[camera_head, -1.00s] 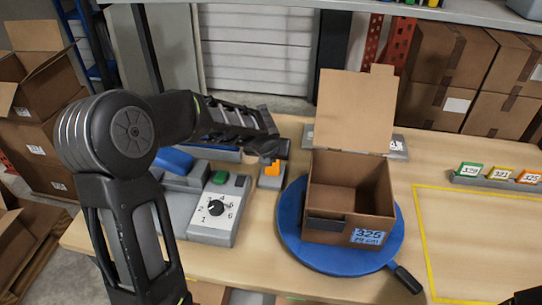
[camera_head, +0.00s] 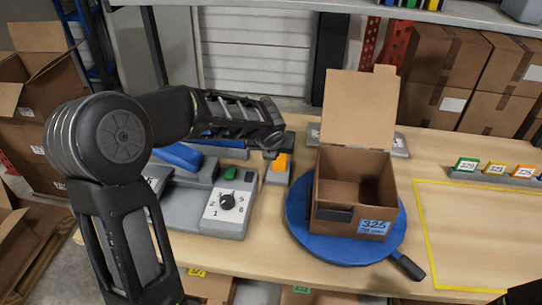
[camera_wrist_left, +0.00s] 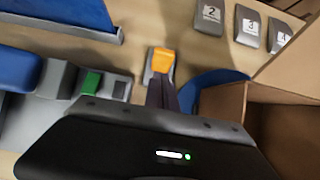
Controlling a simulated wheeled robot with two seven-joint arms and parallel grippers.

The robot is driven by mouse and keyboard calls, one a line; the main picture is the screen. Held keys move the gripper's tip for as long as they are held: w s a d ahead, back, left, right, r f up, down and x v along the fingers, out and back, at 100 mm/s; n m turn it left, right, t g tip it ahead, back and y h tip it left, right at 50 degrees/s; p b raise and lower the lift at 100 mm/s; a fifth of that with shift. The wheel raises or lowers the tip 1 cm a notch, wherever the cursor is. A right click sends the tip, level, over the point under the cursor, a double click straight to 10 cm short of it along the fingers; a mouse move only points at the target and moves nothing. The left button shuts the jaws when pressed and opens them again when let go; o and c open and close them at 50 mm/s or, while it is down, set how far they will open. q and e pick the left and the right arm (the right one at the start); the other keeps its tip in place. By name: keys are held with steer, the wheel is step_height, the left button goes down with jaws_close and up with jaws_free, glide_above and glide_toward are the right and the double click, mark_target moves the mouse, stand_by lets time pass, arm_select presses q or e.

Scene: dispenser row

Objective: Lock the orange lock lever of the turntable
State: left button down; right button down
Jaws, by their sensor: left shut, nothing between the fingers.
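The orange lock lever (camera_head: 283,162) stands on a small grey base just left of the blue turntable (camera_head: 296,229). In the left wrist view, the lever (camera_wrist_left: 163,61) lies just beyond my fingertips. My left gripper (camera_head: 271,153) is shut and empty, close to the lever, and hides part of it in the head view. Its shut fingers also show in the left wrist view (camera_wrist_left: 162,92). I cannot tell whether they touch the lever. An open cardboard box (camera_head: 335,215) with a blue 325 label sits on the turntable.
A grey dial unit (camera_head: 220,224) with a green button (camera_head: 230,173) stands left of the lever. A black handle (camera_head: 410,268) sticks out at the turntable's front right. Number cards stand at the right, behind a clear yellow-outlined area.

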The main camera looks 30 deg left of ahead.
arm_select(q)
step_height(320, 180, up, 7)
steer(key=w, duration=0.1)
steer(key=shift+w, duration=0.4)
